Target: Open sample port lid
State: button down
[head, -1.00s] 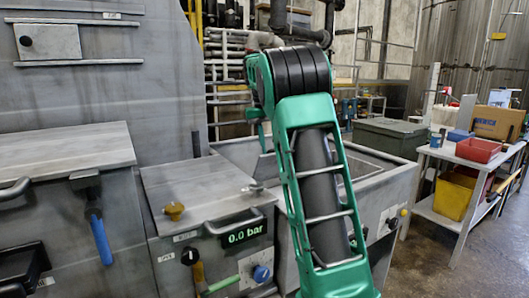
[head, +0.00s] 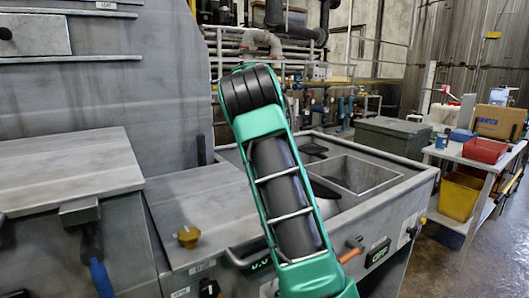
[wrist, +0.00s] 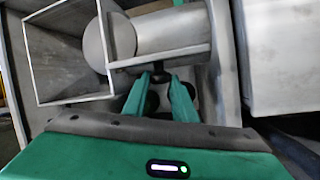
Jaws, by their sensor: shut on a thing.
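My gripper (wrist: 157,78) shows in the wrist view with its two green fingers close together on a small dark knob (wrist: 155,66). The knob sits at the edge of a grey metal plate (wrist: 150,54), which I take to be the sample port lid, though I cannot be sure. A grey cylinder (wrist: 172,26) and a rounded disc (wrist: 120,38) lie just beyond the plate. In the head view my own green arm covers the gripper and the knob.
A square open basin (head: 398,178) is set in the machine's top; its walls also show in the wrist view (wrist: 30,50). A green-grey chest (head: 393,137) and a loaded table (head: 468,158) are at right.

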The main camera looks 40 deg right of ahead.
jog(key=shift+w+a+f+g, duration=0.2)
jog(key=shift+w+a+g, duration=0.1)
jog(key=shift+w+g, duration=0.1)
jog(key=c, duration=1.5)
grip_release()
jog(key=shift+a, duration=0.1)
jog(key=shift+o, duration=0.2)
jog(key=shift+s+d+r, duration=0.1)
jog(key=shift+d, duration=0.1)
